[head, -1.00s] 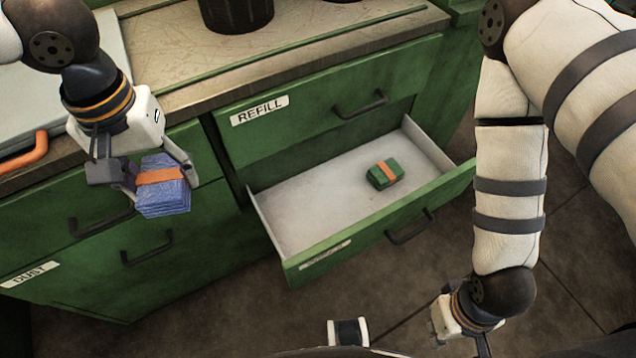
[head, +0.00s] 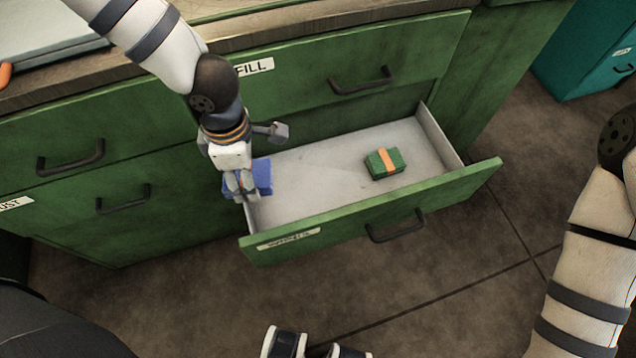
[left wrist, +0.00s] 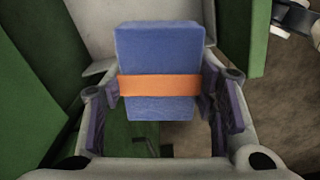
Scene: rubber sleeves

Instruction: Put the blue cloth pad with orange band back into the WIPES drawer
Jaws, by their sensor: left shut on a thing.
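The blue cloth pad (head: 263,174) with an orange band (left wrist: 160,87) is held between the fingers of my left gripper (head: 256,160). The wrist view shows the pad (left wrist: 158,48) upright between the two fingers. In the head view it appears at the left side wall of the open drawer (head: 330,150), partly hidden by the gripper; I cannot tell how high it is. The label (head: 290,238) on this drawer's front is too small to read.
A green pad with an orange band (head: 384,163) lies right of the middle in the open drawer. The REFILL drawer (head: 300,85) above is shut. Drawer floor left of the green pad is bare. A teal cabinet (head: 585,50) stands at the upper right.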

